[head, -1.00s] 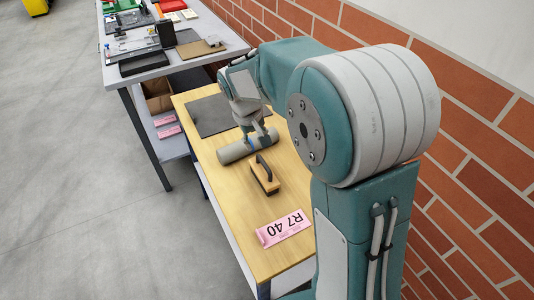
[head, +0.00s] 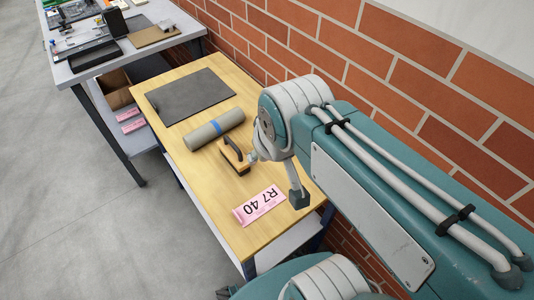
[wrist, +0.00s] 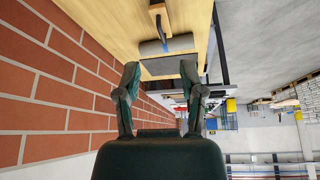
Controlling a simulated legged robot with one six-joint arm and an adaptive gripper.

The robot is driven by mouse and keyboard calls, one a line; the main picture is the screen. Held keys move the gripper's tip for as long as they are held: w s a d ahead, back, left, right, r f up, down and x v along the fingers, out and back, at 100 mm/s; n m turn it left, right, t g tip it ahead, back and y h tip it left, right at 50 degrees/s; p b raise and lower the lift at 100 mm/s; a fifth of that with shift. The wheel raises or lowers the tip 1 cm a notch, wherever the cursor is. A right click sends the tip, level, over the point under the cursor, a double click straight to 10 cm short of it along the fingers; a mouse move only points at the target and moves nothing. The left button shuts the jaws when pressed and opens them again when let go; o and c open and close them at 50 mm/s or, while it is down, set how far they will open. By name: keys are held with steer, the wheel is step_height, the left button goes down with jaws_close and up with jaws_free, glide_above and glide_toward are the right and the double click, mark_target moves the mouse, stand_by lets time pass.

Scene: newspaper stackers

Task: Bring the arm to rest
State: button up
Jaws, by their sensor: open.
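My arm is folded back toward my body on the right of the head view. My gripper (wrist: 160,75) is open and empty in the wrist view, its two fingers apart. In the head view only a small dark-tipped part shows below the arm, near the pink card; the rest is hidden. A grey rolled newspaper (head: 213,130) with a blue band lies on the wooden table (head: 210,220), apart from my gripper. It also shows beyond the fingers in the wrist view (wrist: 180,43).
A dark grey mat (head: 183,96), a black-handled wooden block (head: 235,157) and a pink R7 40 card (head: 259,206) are on the table. A brick wall (head: 400,60) runs along the right. A cluttered grey table (head: 130,50) stands behind. Floor on the left is clear.

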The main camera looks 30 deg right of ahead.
steer(key=shift+s+f, duration=0.1)
steer(key=shift+s, duration=0.7)
stand_by(0.8)
